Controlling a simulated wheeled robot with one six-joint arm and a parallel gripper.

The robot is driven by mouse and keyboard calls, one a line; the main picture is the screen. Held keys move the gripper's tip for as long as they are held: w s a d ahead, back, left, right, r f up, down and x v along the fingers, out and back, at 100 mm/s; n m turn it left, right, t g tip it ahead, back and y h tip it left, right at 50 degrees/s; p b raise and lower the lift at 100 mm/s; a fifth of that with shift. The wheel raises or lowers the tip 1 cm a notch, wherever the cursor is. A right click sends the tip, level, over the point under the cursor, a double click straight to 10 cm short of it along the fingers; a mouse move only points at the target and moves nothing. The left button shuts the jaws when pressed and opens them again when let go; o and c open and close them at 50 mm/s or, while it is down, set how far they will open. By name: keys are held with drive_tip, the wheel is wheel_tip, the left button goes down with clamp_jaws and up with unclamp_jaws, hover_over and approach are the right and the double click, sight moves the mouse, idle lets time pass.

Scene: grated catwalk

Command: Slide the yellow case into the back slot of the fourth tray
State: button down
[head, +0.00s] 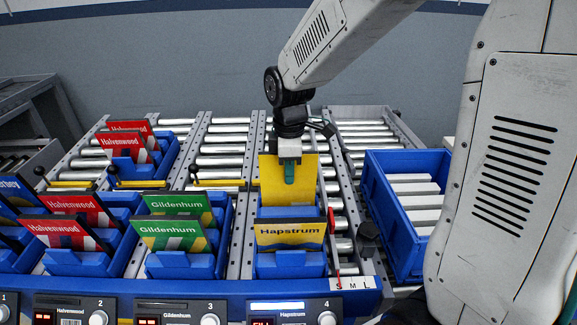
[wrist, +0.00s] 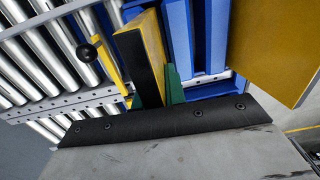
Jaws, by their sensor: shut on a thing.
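My gripper (head: 289,174), with green fingertips, is shut on a plain-faced yellow case (head: 272,188) and holds it roughly upright at the back of the fourth tray (head: 290,267). The blue tray's front slot holds another yellow case (head: 290,235) marked Hapstrum. The held case's lower edge meets the blue of the tray in the head view; whether it sits inside the back slot I cannot tell. In the wrist view the held case (wrist: 152,45) is edge-on between the fingers (wrist: 153,90), beside the blue tray slots (wrist: 195,40).
Trays with red Halvenwood cases (head: 75,210) and green Gildenhum cases (head: 172,236) stand to the left. A blue bin (head: 378,205) with white blocks is at the right. Steel rollers (head: 222,160) and a yellow bar with black knobs (head: 215,183) lie behind the trays.

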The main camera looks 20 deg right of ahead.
drive_tip(key=shift+f, duration=1.35)
drive_tip(key=c, duration=1)
unclamp_jaws()
drive_tip(key=shift+o, duration=0.2)
drive_tip(key=shift+r, duration=0.1)
drive_tip(key=shift+r, duration=3.9)
